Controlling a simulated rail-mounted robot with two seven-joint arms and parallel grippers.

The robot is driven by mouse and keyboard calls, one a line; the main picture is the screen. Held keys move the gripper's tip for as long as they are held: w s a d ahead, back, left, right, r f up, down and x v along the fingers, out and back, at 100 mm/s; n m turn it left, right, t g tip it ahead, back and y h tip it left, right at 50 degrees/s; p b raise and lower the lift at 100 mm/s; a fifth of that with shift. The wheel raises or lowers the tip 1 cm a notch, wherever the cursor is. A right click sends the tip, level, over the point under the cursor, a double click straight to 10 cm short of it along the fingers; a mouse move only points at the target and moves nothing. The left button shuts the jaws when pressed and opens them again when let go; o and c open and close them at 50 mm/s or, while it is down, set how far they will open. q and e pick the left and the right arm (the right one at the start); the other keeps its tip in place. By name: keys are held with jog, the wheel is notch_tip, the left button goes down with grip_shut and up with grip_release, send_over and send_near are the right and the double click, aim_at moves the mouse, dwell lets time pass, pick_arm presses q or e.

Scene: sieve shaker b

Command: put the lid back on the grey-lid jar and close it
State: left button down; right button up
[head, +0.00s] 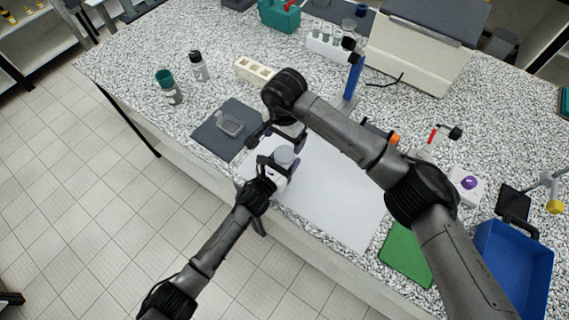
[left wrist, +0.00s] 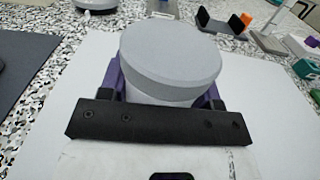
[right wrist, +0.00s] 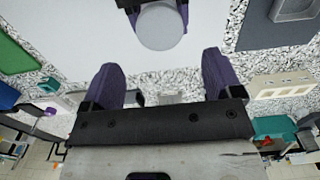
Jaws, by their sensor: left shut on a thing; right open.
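The grey-lid jar shows in the head view as a pale round top (head: 284,157) near the front edge of the bench. In the left wrist view, the grey lid (left wrist: 171,55) sits on the white jar body (left wrist: 150,98), looking level; I cannot tell whether it is tightened. My left gripper (head: 268,170) is shut on the jar body below the lid, its purple fingers on both sides. My right gripper (right wrist: 160,85) is open and empty, apart from the jar; the lid (right wrist: 162,27) shows beyond its fingertips. In the head view, that gripper is partly hidden by its arm.
A white sheet (head: 330,200) lies under the work area. A dark grey mat (head: 212,143) with a clear dish (head: 230,125) lies to the left. A blue bin (head: 535,262) and green mat (head: 405,255) are at the right. A blue upright post (head: 353,78) stands behind my right arm.

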aim_at(285, 153)
jog(key=shift+f, duration=0.1)
jog(key=shift+f, duration=3.95)
jog(key=c, duration=0.9)
jog(key=shift+m, duration=1.7)
jog(key=o, duration=1)
